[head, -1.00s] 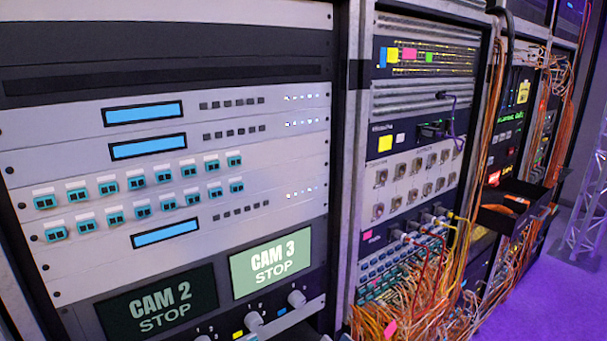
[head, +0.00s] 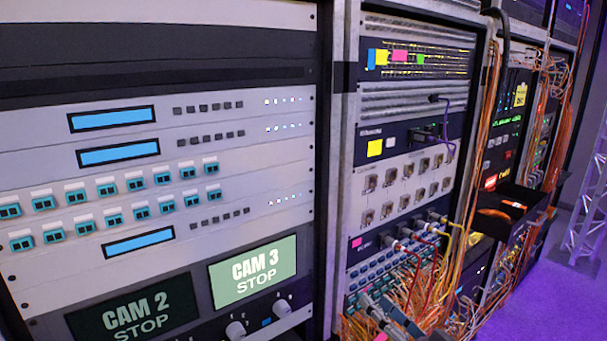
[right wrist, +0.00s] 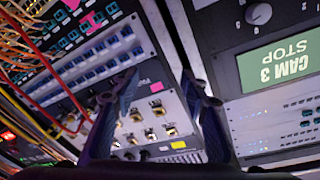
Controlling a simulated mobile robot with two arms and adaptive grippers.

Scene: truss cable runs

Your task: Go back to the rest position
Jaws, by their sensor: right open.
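My right gripper (head: 386,312) shows at the bottom of the head view, low in front of the middle rack's blue patch rows and beside the orange cables. In the right wrist view its two dark fingers (right wrist: 160,88) stand wide apart with nothing between them. Behind them is a pale panel of metal connectors (right wrist: 150,125); the fingers appear apart from it. My left gripper is not in view.
The left rack has a CAM 3 STOP screen (head: 252,270) and a CAM 2 STOP screen (head: 132,310). Orange cables (head: 440,300) hang densely by the middle rack. A black open drawer (head: 508,212) juts out at the right. Purple floor (head: 550,310) is clear there.

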